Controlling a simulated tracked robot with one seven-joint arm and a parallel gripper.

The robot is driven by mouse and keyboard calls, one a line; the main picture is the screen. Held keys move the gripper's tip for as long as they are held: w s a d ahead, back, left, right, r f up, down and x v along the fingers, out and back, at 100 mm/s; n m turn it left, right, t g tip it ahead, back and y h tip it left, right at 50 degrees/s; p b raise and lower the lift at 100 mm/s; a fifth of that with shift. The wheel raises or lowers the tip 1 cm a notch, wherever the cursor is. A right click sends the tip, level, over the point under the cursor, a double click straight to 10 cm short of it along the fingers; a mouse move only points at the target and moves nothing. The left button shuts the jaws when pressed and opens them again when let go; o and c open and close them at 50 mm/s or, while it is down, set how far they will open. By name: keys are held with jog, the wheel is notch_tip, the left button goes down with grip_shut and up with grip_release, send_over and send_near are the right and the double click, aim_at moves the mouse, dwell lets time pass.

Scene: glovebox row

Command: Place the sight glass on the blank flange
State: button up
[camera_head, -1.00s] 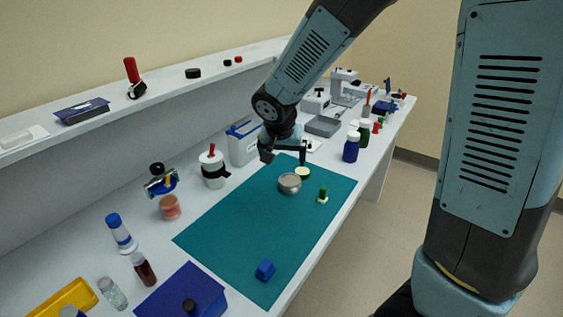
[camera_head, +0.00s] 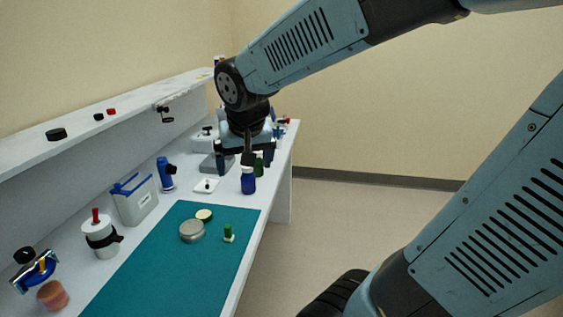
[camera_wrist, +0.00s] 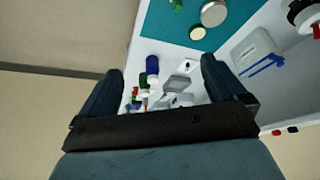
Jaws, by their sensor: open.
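A round silver metal piece (camera_head: 192,232) lies on the teal mat (camera_head: 150,270). A smaller round pale disc with a dark rim (camera_head: 204,215) lies just beyond it, near the mat's far edge. They look like the flange and the sight glass, but I cannot tell for sure which is which. Both show at the top of the wrist view, the silver piece (camera_wrist: 213,13) and the pale disc (camera_wrist: 197,33). My gripper (camera_head: 235,160) is open and empty, above the bench beyond the mat, with its fingers (camera_wrist: 162,65) spread apart.
A green-topped small piece (camera_head: 229,234) stands on the mat's right side. A blue bottle (camera_head: 248,181), a small white plate with a dark knob (camera_head: 206,186) and a grey tray (camera_head: 212,165) are near my gripper. A grey-white box (camera_head: 135,200) stands left. A raised shelf runs along the back.

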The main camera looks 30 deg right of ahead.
jog(key=s+d+r, duration=0.1)
jog(key=s+r, duration=0.1)
jog(key=s, duration=0.3)
jog(key=s+d+r+n, duration=0.1)
jog(key=s+d, duration=0.1)
jog(key=s, duration=0.3)
jog(key=shift+s+d+r+n+t+y, duration=0.25)
jog(key=shift+d+r+n+t+y, duration=0.05)
jog(key=shift+r+t, duration=0.1)
dwell(0.5)
